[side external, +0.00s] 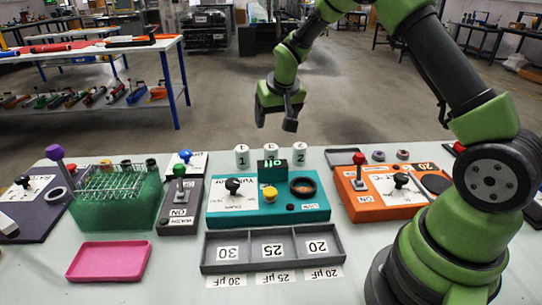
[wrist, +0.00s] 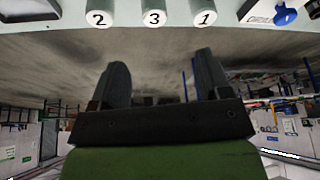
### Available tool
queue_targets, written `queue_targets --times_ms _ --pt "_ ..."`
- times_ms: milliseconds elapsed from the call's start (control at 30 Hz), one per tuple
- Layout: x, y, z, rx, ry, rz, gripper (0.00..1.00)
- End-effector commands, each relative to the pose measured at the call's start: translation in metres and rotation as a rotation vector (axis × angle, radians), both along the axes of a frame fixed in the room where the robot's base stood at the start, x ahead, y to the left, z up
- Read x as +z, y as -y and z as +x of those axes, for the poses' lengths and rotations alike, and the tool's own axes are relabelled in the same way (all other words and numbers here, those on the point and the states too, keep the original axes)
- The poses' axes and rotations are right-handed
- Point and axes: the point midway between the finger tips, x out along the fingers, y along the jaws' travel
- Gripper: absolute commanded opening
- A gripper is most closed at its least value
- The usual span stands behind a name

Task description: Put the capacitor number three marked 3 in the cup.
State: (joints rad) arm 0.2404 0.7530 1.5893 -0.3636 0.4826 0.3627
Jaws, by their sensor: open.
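Three white cylindrical capacitors stand upright in a row behind the teal device. The capacitor marked 3 (wrist: 154,18) is the middle one, and it also shows in the side view (side external: 271,149), its lower part hidden by a green display. Capacitor 1 (side external: 242,156) is on its left and capacitor 2 (side external: 299,154) on its right in the side view. My gripper (side external: 275,117) is open and empty, raised above and behind the row. Its two fingers show apart in the wrist view (wrist: 162,78). A black ring-shaped holder (side external: 303,187) is on the teal device; I cannot tell whether it is the cup.
The teal device (side external: 222,217) stands mid-table, with a grey tray (side external: 208,257) labelled 30, 25 and 20 in front. A green tube rack (side external: 110,213), grey switch box (side external: 179,218) and pink tray (side external: 108,261) are left. An orange device (side external: 362,207) is right.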

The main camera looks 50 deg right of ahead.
Motion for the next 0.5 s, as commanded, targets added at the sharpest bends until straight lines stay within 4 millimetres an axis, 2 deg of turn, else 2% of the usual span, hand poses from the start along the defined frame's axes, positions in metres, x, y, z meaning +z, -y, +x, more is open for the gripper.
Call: queue_targets --times_ms 33,100,500 --pt "-0.011 0.004 0.002 -0.002 -0.009 -0.002 0.71" --pt "-0.02 0.007 0.005 -0.004 -0.014 -0.005 0.71" --pt "-0.066 0.017 0.02 -0.004 -0.017 -0.006 0.71"
